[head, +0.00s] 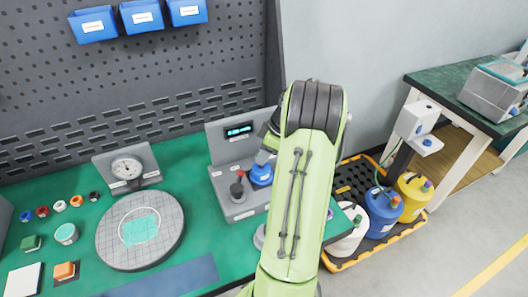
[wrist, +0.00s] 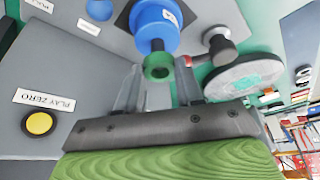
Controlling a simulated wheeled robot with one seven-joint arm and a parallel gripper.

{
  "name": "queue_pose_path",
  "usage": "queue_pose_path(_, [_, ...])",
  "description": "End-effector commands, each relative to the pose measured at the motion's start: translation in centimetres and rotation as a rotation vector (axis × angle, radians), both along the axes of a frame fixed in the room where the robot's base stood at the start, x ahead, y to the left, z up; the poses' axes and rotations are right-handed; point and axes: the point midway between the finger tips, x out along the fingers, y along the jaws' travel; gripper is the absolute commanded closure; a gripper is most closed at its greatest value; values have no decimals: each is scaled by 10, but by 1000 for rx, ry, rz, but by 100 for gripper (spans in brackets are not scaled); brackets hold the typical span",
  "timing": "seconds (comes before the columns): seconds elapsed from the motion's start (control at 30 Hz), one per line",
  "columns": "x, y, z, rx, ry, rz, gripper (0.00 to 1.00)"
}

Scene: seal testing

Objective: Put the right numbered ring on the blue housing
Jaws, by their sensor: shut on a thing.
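The blue housing (head: 262,175) stands on the grey test station, partly behind my arm in the head view. In the wrist view the blue housing (wrist: 155,18) has a narrower dark blue stem toward my gripper (wrist: 158,80). My gripper is shut on a green ring (wrist: 158,69) held at its fingertips. The ring overlaps the end of the stem in view; I cannot tell whether it touches or is around it. Several other rings, among them a red ring (head: 42,211), a white ring (head: 60,206) and an orange ring (head: 77,201), lie on the green bench.
The grey test station (head: 236,207) has a lit display and a dark-knobbed lever (head: 237,188) beside the housing. A round grey plate (head: 110,250) and a dial gauge (head: 127,168) stand left. Coloured jugs (head: 383,210) sit in a tray on the right.

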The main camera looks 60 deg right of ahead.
Motion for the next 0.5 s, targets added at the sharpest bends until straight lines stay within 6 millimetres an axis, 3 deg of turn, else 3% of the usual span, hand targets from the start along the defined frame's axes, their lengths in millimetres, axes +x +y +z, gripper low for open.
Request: queue_pose_path(0.5, [1,1,-8,1,-1,3,92])
